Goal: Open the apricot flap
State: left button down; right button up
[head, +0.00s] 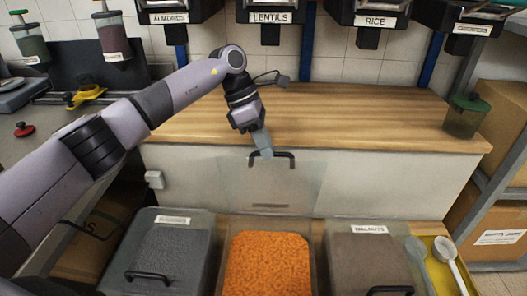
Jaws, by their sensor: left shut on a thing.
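The apricot flap (268,185) is a clear panel that stands raised, close to upright, at the back of the middle bin (222,262). Orange contents (268,265) show uncovered in that bin. The flap has a dark handle (290,160) along its top edge. My left gripper (263,150) comes down from above and is shut on this handle. The fingers hide part of the handle. My right gripper is not in view.
A grey-filled bin (168,215) with a closed lid stands left of the middle bin, and a closed walnuts bin (370,228) stands right. Scoops lie on a yellow tray (462,285). The wooden counter (370,120) behind is mostly clear; a green-lidded jar (464,118) stands at its right end.

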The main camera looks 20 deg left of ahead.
pick_arm(q)
jog(key=w, duration=0.1)
jog(key=w+a+f, duration=0.1)
jog(key=w+f, duration=0.1)
jog(key=w, duration=0.1)
jog(key=shift+w+a, duration=0.1)
jog(key=shift+a, duration=0.1)
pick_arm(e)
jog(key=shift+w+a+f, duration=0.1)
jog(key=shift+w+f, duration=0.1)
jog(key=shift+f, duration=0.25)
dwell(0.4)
pick_arm(q)
jog(key=c, duration=1.5)
grip_release()
jog(key=o, duration=0.3)
jog(key=shift+w, duration=0.2)
jog(key=shift+o, duration=0.2)
jog(key=p+v, duration=0.1)
jog(key=v, duration=0.6)
jog(key=shift+r, duration=0.25)
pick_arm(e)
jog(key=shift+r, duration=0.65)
